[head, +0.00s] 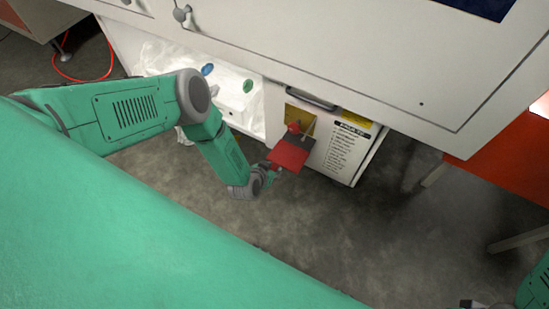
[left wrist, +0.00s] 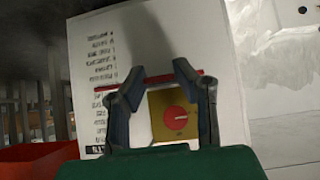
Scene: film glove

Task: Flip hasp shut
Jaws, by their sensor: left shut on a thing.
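A brass plate (head: 297,112) with a red knob (head: 293,127) is on the front of a white cabinet door. The plate (left wrist: 158,104) and the knob (left wrist: 177,118) also show in the left wrist view. A flat red flap (head: 287,156) with a dark part sticks out in front of the door, below the brass plate. In the left wrist view it appears as a thin red bar (left wrist: 150,78). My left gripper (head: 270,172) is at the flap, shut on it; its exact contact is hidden. The tip of my right gripper (head: 473,304) shows at the lower right edge.
The white door (head: 340,155) carries a printed label and a dark handle (head: 305,96). Left of it is an open compartment with white plastic and blue and green items. A red table (head: 505,155) stands at the right. The floor in front is clear.

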